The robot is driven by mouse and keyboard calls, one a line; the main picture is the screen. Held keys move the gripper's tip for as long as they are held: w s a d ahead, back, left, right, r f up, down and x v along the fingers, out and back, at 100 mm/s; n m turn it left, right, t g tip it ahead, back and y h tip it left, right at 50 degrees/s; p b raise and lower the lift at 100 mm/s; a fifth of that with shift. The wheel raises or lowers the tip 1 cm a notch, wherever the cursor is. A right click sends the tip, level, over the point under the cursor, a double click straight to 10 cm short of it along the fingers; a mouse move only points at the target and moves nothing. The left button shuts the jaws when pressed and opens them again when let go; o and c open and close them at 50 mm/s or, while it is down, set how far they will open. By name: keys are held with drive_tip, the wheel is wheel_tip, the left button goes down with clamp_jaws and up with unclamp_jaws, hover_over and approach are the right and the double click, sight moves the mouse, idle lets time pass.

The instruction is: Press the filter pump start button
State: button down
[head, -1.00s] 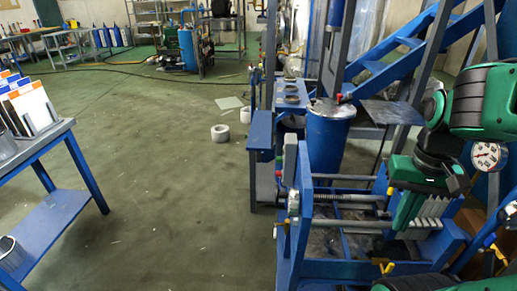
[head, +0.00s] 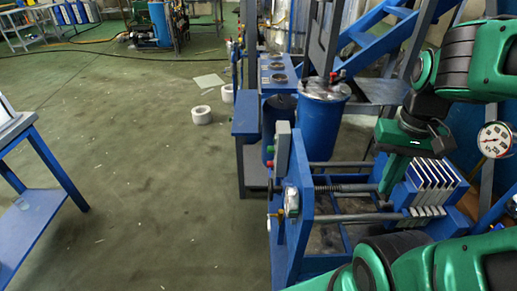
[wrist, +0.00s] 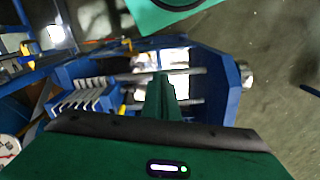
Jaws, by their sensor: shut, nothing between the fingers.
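The filter press (head: 305,225) is a blue frame with white plates (head: 432,180) and long rods. A grey control box (head: 283,143) stands upright at its left end. Small buttons sit on the box's left side, a green one (head: 271,150) above a red one (head: 270,163); which one starts the pump cannot be read. My gripper (head: 386,190) is shut and empty, pointing down above the rods, just left of the plates and well right of the box. In the wrist view its green fingers (wrist: 160,95) are together over the press, and I cannot make out the buttons.
A blue drum (head: 323,120) with a metal lid stands behind the press. A blue table (head: 30,150) is at the left. White rolls (head: 202,115) lie on the floor. A pressure gauge (head: 494,140) is at the right. The floor left of the press is clear.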

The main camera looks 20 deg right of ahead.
drive_tip(key=w+h, duration=0.2)
drive_tip(key=w, duration=1)
drive_tip(key=n+h, duration=0.1)
drive_tip(key=h, duration=0.2)
approach(272, 149)
drive_tip(key=s+d+r, duration=0.4)
drive_tip(key=s, duration=0.2)
drive_tip(key=w+a+f+t+h, duration=0.1)
drive_tip(key=w+a+f, duration=0.1)
drive_tip(key=a, duration=0.5)
drive_tip(key=w+a+f+t+h, duration=0.1)
drive_tip(key=w+a, duration=0.2)
drive_tip(key=a, duration=0.4)
drive_tip(key=shift+f+n+t, duration=0.3)
drive_tip(key=shift+f, duration=0.1)
drive_tip(key=shift+w+d, duration=0.1)
drive_tip(key=d+f, duration=0.8)
drive_tip(key=d, duration=0.1)
drive_tip(key=shift+w+d, duration=0.25)
drive_tip(key=shift+w, duration=0.2)
